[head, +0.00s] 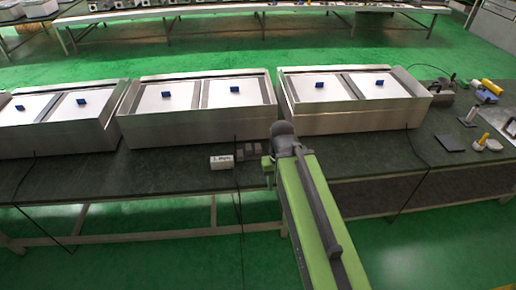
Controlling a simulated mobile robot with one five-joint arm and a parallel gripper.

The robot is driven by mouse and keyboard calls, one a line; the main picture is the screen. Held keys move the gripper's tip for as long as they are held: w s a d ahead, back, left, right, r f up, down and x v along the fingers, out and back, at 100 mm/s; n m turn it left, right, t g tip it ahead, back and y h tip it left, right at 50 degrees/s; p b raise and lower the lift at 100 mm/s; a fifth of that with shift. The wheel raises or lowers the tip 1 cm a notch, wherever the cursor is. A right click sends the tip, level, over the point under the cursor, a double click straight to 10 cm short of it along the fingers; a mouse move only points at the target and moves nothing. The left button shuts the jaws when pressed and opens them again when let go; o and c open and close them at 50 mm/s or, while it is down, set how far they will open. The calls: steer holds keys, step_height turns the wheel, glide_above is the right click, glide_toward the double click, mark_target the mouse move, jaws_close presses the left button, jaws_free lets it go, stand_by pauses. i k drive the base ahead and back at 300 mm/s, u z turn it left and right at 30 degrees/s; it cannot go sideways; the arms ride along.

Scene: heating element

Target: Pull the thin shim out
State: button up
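A small white block with dark lettering (222,162), too small to read surely, sits at the front of the dark green bench. Just right of it stand a few small grey pieces (249,151) close together. I cannot tell which of them, if any, is the thin shim. My green arm reaches in from the lower right. Its dark rounded end is at the bench front, right of the grey pieces, with a small green part beside it. I cannot make out the fingers of my gripper, and nothing held shows.
Three metal trays line the bench: left (60,138), middle (190,128) and right (350,120). Each has white panels with blue tabs. Loose tools and a dark pad (450,143) lie at right. Black cables hang over the front edge.

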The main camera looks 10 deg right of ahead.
mark_target(257, 146)
steer(key=u, duration=2.3)
steer(key=k, duration=0.7)
steer(key=z, duration=0.65)
steer(key=i, duration=1.05)
steer(key=u, duration=0.1)
